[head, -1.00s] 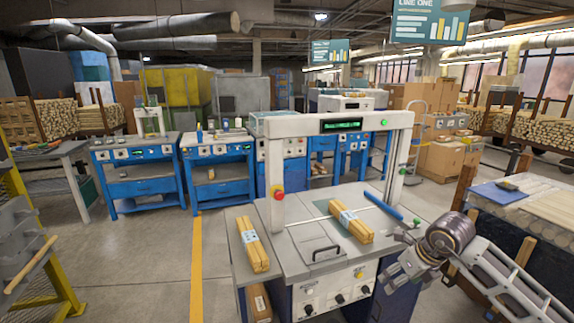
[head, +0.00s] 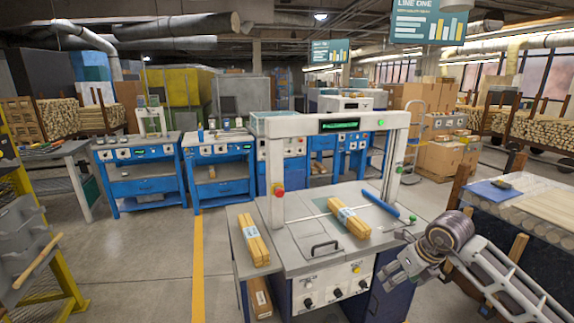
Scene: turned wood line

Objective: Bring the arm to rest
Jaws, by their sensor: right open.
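My right arm comes in from the lower right. My right gripper (head: 396,276) is open and empty, in front of the right side of the grey machine table (head: 290,262), apart from the bundles. One banded bundle of wood sticks (head: 349,217) lies on the machine table behind the gripper. A second banded bundle (head: 254,239) lies on the side shelf at the left. My left gripper is not in view.
A white frame (head: 300,125) with a small display spans the machine. A blue rod (head: 381,205) lies at the table's right. A bench with wood pieces (head: 535,195) stands right of my arm. Blue workbenches (head: 140,180) stand behind.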

